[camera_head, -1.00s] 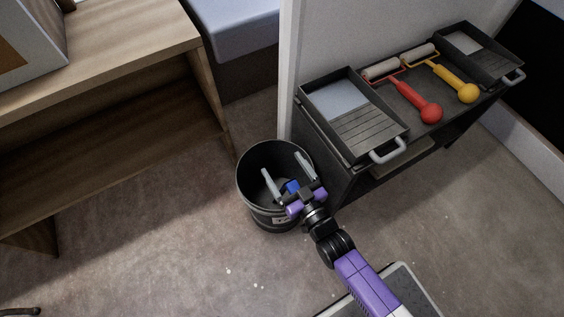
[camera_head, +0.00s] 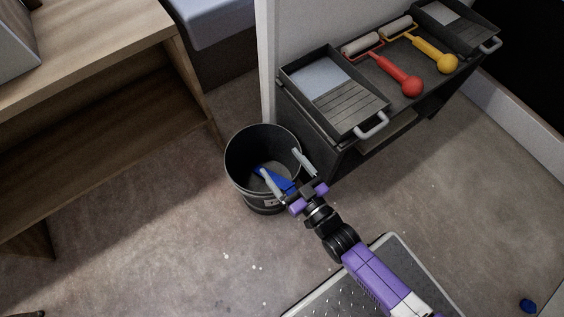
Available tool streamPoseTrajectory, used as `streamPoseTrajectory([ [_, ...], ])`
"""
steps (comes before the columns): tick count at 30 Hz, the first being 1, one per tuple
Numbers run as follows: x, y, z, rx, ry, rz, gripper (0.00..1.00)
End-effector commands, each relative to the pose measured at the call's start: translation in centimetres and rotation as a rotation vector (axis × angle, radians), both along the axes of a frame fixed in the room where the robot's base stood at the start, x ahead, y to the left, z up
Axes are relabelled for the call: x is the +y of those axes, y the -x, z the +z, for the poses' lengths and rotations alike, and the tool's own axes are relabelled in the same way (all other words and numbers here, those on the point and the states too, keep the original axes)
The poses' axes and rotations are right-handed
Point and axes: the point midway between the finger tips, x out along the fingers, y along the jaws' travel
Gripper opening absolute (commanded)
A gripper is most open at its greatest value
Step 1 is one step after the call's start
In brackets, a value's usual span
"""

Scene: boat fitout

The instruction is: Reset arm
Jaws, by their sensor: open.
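My gripper (camera_head: 286,172) is open, with its two grey fingers spread over the near right rim of a black bucket (camera_head: 243,188). My purple and black arm reaches up to it from the bottom right. A blue object (camera_head: 277,181) lies in the bucket, seen between and below the fingers. Part of it is hidden by the gripper, and I cannot tell what it is. Nothing shows held between the fingers.
A dark bench at the right holds two paint trays (camera_head: 325,85) and red (camera_head: 402,80) and yellow (camera_head: 437,57) rollers. A wooden desk (camera_head: 110,110) stands left. A small blue item (camera_head: 527,306) lies on the floor at lower right.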

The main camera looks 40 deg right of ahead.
Motion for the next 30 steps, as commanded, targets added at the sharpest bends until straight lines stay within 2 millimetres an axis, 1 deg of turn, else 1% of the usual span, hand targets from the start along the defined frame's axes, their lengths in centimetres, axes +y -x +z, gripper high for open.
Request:
streamPoseTrajectory([
  [5,0.0,0.0,0.2,0.0,0.0,0.0,0.85],
  [8,0.0,0.0,0.7,0.0,0.0,0.0,0.85],
  [22,0.0,0.0,4.9,0.001,0.0,0.0,0.85],
  [30,0.0,0.0,5.0,0.001,0.0,0.0,0.85],
])
